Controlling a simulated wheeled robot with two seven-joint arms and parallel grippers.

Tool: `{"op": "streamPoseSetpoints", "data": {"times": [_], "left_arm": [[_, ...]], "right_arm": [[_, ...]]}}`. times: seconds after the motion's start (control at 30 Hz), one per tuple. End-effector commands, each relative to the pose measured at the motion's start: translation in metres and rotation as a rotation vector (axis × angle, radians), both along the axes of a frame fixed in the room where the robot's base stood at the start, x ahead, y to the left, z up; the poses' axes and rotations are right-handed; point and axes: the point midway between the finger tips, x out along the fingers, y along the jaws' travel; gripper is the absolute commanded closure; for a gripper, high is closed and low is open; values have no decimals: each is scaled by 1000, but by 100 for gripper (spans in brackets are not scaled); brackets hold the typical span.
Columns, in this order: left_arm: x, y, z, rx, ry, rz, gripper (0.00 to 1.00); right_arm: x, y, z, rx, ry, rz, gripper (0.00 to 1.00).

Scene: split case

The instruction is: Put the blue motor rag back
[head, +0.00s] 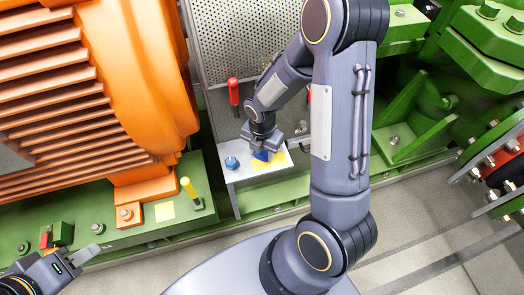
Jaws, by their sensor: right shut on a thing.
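The blue motor rag (262,156) shows as a small dark blue patch under the fingers of my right gripper (266,148), which is shut on it. The gripper points down over a pale metal shelf (245,174), above a yellow patch (278,160) on its surface. Most of the rag is hidden by the fingers, and I cannot tell whether it touches the shelf. My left gripper (82,256) is at the lower left edge, away from the rag, and its opening does not show clearly.
A blue knob-like piece (231,162) stands on the shelf left of the rag. A red-handled tool (234,92) is upright behind it. A yellow-topped post (188,188) stands on the green base. An orange motor (135,70) is at left; a perforated panel (235,35) is behind.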

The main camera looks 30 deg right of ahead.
Motion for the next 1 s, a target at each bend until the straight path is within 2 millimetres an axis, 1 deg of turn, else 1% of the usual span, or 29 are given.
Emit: {"op": "streamPoseSetpoints", "data": {"times": [0.23, 0.33, 0.37, 0.5, 0.73, 0.83, 0.93, 1.0], "left_arm": [[0, 0, 0, 0, 0, 0, 64], [0, 0, -3, 0, 0, 0, 64], [0, 0, -1, 0, 0, 0, 64], [0, 0, -1, 0, 0, 0, 64], [0, 0, -1, 0, 0, 0, 64], [0, 0, 2, 0, 0, 0, 64], [0, 0, 4, 0, 0, 0, 64], [0, 0, 7, 0, 0, 0, 64]], "right_arm": [[0, 0, -1, 0, 0, 0, 74], [0, 0, -4, 0, 0, 0, 74], [0, 0, -2, 0, 0, 0, 52], [0, 0, -2, 0, 0, 0, 34], [0, 0, -2, 0, 0, 0, 34], [0, 0, 2, 0, -2, 0, 34], [1, 0, 15, 2, -5, 0, 34], [1, 0, 27, 1, -6, -1, 34]]}}
